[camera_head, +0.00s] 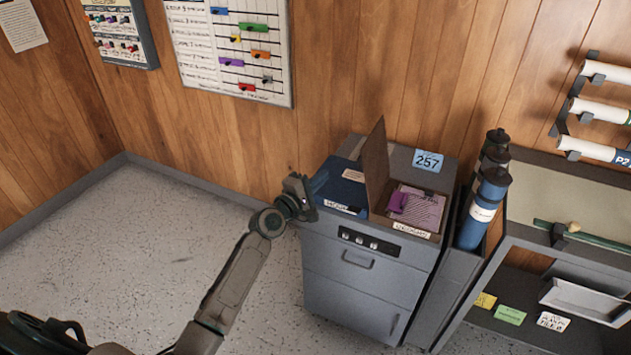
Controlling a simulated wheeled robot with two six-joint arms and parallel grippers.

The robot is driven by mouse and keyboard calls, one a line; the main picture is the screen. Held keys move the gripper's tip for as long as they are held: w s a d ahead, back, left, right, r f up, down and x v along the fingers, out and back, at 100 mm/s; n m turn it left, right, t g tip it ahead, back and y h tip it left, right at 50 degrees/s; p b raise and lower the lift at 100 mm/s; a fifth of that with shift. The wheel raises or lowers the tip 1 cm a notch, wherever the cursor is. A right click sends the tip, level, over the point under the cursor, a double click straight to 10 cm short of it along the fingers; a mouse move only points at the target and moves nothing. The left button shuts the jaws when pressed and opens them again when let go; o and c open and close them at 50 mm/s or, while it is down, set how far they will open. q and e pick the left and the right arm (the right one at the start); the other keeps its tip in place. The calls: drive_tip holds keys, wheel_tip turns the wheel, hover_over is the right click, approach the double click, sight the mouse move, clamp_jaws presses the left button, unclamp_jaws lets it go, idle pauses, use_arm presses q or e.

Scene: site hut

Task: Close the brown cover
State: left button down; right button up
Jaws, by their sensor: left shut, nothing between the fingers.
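The brown cover (375,165) stands upright on top of a grey cabinet (365,277), seen nearly edge-on. To its right is an open compartment (437,230) with a striped purple pad and a darker purple object (398,202) inside. To its left a dark blue panel (342,192) lies flat, with a white label at its front. My left gripper (317,183) is shut and empty at the cabinet's left edge, beside the blue panel and apart from the brown cover. My right gripper is not in view.
A shelf unit (527,240) with a tray and cards is farther right. Rolled sheets (606,72) hang on the wall. The wood wall is close behind the cabinet; the floor (150,240) at left is clear.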

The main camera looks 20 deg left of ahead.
use_arm(q)
drive_tip(key=w+d+r+p, duration=0.1)
drive_tip(key=w+d+p, duration=0.1)
drive_tip(key=w+d, duration=0.3)
drive_tip(key=shift+w+d+p, duration=0.3)
drive_tip(key=shift+w, duration=0.15)
drive_tip(key=shift+r, duration=0.1)
